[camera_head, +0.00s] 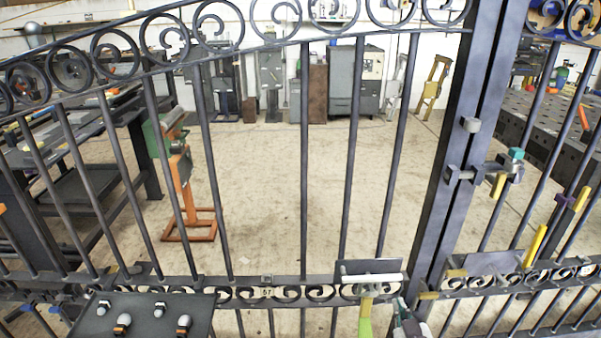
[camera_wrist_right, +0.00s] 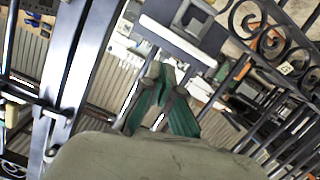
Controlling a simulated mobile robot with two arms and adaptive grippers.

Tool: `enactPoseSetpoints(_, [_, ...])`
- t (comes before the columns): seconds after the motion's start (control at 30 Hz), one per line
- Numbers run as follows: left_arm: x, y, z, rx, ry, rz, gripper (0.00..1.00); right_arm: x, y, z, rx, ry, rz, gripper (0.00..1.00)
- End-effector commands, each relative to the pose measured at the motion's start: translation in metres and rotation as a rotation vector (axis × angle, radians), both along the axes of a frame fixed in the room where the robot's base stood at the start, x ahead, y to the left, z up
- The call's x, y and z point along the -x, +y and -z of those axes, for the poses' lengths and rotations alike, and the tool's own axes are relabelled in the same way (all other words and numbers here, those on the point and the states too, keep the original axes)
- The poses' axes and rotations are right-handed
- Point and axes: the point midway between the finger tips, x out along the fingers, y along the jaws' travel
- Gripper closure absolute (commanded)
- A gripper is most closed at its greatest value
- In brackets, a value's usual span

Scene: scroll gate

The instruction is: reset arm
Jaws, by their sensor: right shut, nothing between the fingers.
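The dark metal scroll gate (camera_head: 303,170) spans the head view, with its thick upright post (camera_head: 455,160) right of centre. A latch bolt (camera_head: 470,173) sits across the post, with a teal-topped part (camera_head: 515,155) at its right end. My right gripper (camera_head: 404,308) is low in the head view, just left of the post and partly cut off by the bottom edge. In the right wrist view its green-sided fingers (camera_wrist_right: 166,75) are together with nothing between them. A pale-edged plate (camera_wrist_right: 178,40) shows beyond the fingertips. My left gripper is in neither view.
A grey plate (camera_head: 370,268) on the gate's lower rail stands close to my right gripper, above a yellow-green handle (camera_head: 365,318). A dark panel with several knobs (camera_head: 145,308) is at lower left. An orange stand (camera_head: 185,190) and open floor (camera_head: 270,190) lie behind the bars.

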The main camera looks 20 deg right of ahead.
Motion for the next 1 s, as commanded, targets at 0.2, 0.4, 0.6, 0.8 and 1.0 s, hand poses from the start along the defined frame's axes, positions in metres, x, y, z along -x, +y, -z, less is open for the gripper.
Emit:
enactPoseSetpoints(0.2, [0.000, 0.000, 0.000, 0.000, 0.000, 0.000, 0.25, 0.008, 0.017, 0.054, -0.041, 0.122, -0.026, 1.00])
enactPoseSetpoints(0.4, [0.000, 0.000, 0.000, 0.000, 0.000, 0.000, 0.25, 0.056, 0.063, 0.183, -0.125, 0.445, -0.092, 1.00])
enactPoseSetpoints(0.6, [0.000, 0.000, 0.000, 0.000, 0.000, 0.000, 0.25, 0.138, 0.107, 0.288, -0.177, 0.763, -0.159, 1.00])
enactPoseSetpoints(0.8, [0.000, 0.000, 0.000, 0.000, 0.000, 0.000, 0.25, 0.212, 0.131, 0.345, -0.199, 0.987, -0.203, 1.00])
enactPoseSetpoints(1.0, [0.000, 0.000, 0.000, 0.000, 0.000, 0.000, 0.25, 0.282, 0.145, 0.381, -0.208, 1.174, -0.236, 1.00])
